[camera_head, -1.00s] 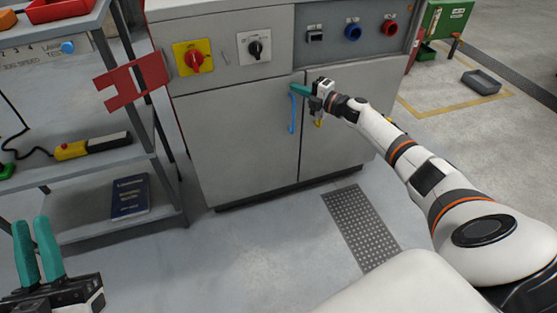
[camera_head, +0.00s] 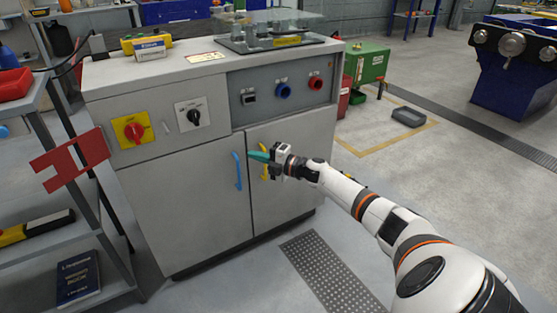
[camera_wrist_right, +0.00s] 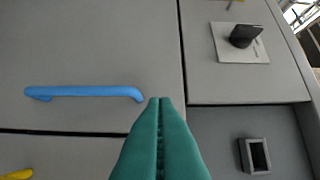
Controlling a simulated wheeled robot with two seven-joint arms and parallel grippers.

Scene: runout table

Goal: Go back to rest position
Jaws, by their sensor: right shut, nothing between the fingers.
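My right gripper (camera_head: 259,157) is in front of the grey cabinet (camera_head: 185,215), near the top of its two doors. Its teal fingers are together with nothing between them; they also fill the lower middle of the right wrist view (camera_wrist_right: 160,140). The blue handle (camera_head: 238,171) is on the left door, just left of the fingertips, and shows in the right wrist view (camera_wrist_right: 85,92), apart from the fingers. The yellow handle (camera_head: 264,162) is on the right door, partly hidden by my gripper. Both doors look closed. My left gripper is out of the head view.
A shelf rack (camera_head: 35,165) with a red bracket (camera_head: 70,160) stands at the left. The cabinet front carries a red-yellow switch (camera_head: 133,131) and several other controls. A grey tray (camera_head: 408,117) lies on the floor at the right. The floor by the grate (camera_head: 335,275) is clear.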

